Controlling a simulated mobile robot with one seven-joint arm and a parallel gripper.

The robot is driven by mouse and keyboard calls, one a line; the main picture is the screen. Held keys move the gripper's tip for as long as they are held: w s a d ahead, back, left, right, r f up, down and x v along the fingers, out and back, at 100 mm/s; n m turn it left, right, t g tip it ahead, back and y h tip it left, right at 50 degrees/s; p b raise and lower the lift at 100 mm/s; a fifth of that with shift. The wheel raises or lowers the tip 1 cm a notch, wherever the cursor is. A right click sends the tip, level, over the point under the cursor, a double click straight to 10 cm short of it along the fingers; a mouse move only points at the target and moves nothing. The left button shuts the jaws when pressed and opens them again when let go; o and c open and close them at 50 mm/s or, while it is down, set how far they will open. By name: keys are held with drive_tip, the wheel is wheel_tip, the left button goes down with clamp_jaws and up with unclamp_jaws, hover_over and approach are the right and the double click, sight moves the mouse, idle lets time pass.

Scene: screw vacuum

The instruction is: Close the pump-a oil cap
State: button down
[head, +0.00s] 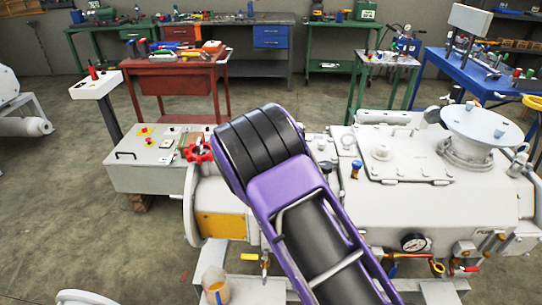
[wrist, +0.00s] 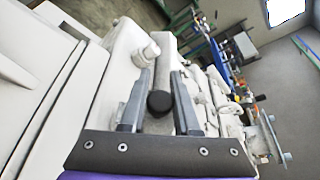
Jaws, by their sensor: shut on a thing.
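The white pump (head: 440,200) fills the right of the head view, with my purple and black arm across its left part. My gripper (wrist: 162,72) shows in the wrist view, its two grey fingers reaching towards pale pump surfaces. A black round knob (wrist: 160,103) sits between the fingers, and they are shut on it. I cannot tell for sure whether it is the oil cap. A white round fitting (wrist: 150,50) stands just beyond the left fingertip. In the head view my gripper is hidden behind the arm.
A red handwheel (head: 198,150) and a control box (head: 150,160) are left of my arm. A pressure gauge (head: 414,242) and brass valves are on the pump's front. A wide flange (head: 482,122) rises at the right. Open floor lies at the left.

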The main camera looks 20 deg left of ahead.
drive_tip(key=m+b, duration=0.1)
drive_tip(key=d+f+m+y+b, duration=0.1)
drive_tip(key=b, duration=0.1)
drive_tip(key=m+g+b, duration=0.1)
drive_tip(key=b, duration=0.1)
drive_tip(key=shift+w+d+f+y, duration=0.2)
drive_tip(key=shift+d+y, duration=0.15)
drive_tip(key=shift+y, duration=0.05)
drive_tip(key=shift+d+f+m+y+b, duration=0.25)
drive_tip(key=shift+m+y+b, duration=0.25)
drive_tip(key=shift+m, duration=0.4)
drive_tip(key=shift+d+f+m+g+y, duration=0.1)
drive_tip(key=shift+f+m+g+y, duration=0.15)
drive_tip(key=shift+m+g+y, duration=0.25)
drive_tip(key=shift+w, duration=0.1)
drive_tip(key=c, duration=0.7)
unclamp_jaws()
drive_tip(key=shift+o, duration=0.2)
drive_tip(key=v, duration=1.7)
drive_tip(key=shift+s+p, duration=0.3)
drive_tip(key=shift+p, duration=0.15)
